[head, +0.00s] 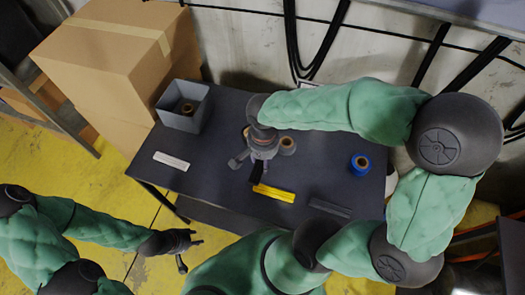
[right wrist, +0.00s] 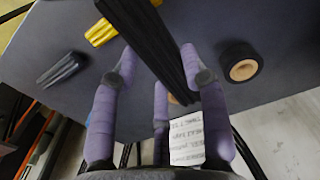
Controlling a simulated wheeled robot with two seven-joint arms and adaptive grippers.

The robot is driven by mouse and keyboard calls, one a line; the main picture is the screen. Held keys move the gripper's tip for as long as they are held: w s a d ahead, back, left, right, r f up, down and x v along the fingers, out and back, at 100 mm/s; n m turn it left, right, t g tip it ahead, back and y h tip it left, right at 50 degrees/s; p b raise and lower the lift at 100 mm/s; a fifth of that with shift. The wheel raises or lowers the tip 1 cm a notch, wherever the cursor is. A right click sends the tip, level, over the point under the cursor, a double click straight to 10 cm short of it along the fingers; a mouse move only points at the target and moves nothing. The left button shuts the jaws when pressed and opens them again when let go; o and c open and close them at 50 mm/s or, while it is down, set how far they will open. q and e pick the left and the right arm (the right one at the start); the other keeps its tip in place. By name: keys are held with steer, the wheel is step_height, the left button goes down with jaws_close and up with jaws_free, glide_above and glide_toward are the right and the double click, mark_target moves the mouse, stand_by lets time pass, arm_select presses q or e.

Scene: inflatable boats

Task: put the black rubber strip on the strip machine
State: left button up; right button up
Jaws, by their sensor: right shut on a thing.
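A black rubber strip (right wrist: 150,42) is held between the purple-grey fingers of my right gripper (right wrist: 160,85). In the head view my right gripper (head: 258,165) is over the middle of the table, and the black strip (head: 257,171) hangs below it, end near a yellow strip (head: 274,193). The gripper partly hides the strip. My left gripper (head: 187,249) is open and empty, in front of the table and to the left. I cannot clearly make out a strip machine in either view.
The dark table (head: 225,185) also bears a white strip (head: 171,160), a dark grey strip (head: 330,208), a blue tape roll (head: 360,163), a brown roll (head: 287,145) close to my right gripper, and a grey bin (head: 183,119) with a roll inside. Cardboard boxes (head: 100,70) stand at the left.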

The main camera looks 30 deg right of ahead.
steer(key=w+d+f+b, duration=0.1)
steer(key=w+f, duration=0.1)
steer(key=w+d+f+b, duration=0.1)
steer(key=w+d+f, duration=0.1)
steer(key=w+d+f+b, duration=0.1)
steer(key=w+f, duration=0.2)
steer(key=shift+d, duration=0.35)
steer(key=shift+w+d+f, duration=0.1)
steer(key=shift+w+f, duration=0.1)
steer(key=shift+f, duration=0.15)
steer(key=shift+w+d+f+b, duration=0.1)
steer(key=shift+f+b, duration=0.8)
steer(key=shift+f, duration=0.7)
steer(key=shift+f, duration=0.1)
steer(key=shift+f, duration=0.1)
steer(key=o, duration=1.3)
steer(key=shift+r, duration=0.2)
